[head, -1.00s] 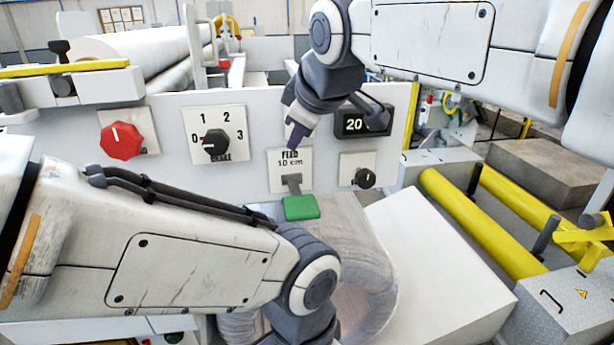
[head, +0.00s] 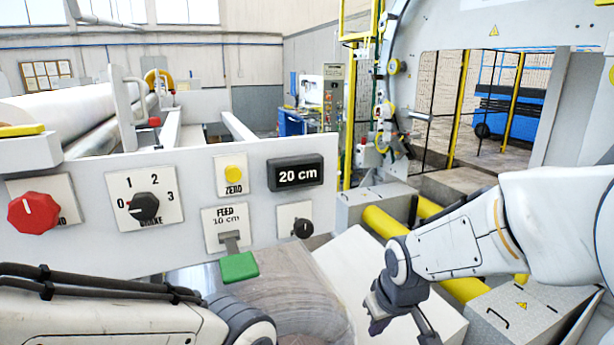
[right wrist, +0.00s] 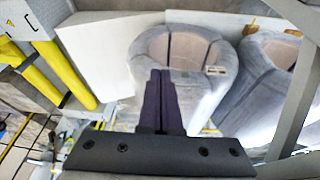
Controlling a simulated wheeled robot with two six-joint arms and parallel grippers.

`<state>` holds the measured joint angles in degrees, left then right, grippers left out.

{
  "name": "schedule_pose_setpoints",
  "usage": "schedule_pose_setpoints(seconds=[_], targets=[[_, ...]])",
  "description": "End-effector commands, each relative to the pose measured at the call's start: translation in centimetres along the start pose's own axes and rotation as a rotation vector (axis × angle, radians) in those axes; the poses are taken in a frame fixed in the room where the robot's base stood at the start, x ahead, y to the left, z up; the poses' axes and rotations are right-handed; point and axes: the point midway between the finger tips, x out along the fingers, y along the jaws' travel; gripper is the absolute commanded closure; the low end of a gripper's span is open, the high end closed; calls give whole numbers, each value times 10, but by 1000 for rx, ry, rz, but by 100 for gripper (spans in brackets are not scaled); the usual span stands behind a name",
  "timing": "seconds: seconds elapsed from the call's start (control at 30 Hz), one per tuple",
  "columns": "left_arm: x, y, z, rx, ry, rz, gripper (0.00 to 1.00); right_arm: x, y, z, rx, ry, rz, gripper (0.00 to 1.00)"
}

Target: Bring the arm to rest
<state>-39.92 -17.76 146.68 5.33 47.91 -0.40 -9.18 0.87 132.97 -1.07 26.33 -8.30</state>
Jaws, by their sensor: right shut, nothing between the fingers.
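My right arm reaches in from the right in the head view, in front of the yellow bars. Its gripper (head: 378,325) hangs low, pointing down, over the pale slanted surface and clear of the control panel (head: 375,185). In the right wrist view the two dark fingers (right wrist: 163,98) are together with nothing between them.
The panel carries a red knob (head: 33,213), a brake dial (head: 144,207), a yellow ZERO button (head: 234,174), a green feed lever (head: 239,267) and a display (head: 297,176) reading 20 cm. Yellow bars (head: 390,225) and grey blocks stand at the right.

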Motion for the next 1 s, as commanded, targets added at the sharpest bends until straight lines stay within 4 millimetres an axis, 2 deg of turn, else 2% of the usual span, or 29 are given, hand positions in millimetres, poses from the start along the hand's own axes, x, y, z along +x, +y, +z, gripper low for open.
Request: schedule_pose_setpoints(seconds=[0.03, 0.1, 0.4, 0.73, 0.87, 1.0], targets=[[0, 0, 0, 0, 0, 0, 100, 5, 7, 16, 49, -22, 4, 100], [0, 0, 0, 0, 0, 0, 100, 11, 13, 34, 108, -44, 10, 100], [0, 0, 0, 0, 0, 0, 100, 25, 27, 101, 321, -122, 29, 100], [43, -3, 2, -2, 0, 0, 100, 44, -32, 113, 152, -156, -40, 100], [63, -5, 4, -3, 0, 0, 100, 50, -61, 125, 63, -179, -74, 100], [91, -6, 5, -5, 0, 0, 100, 56, -97, 147, -56, -210, -118, 100]])
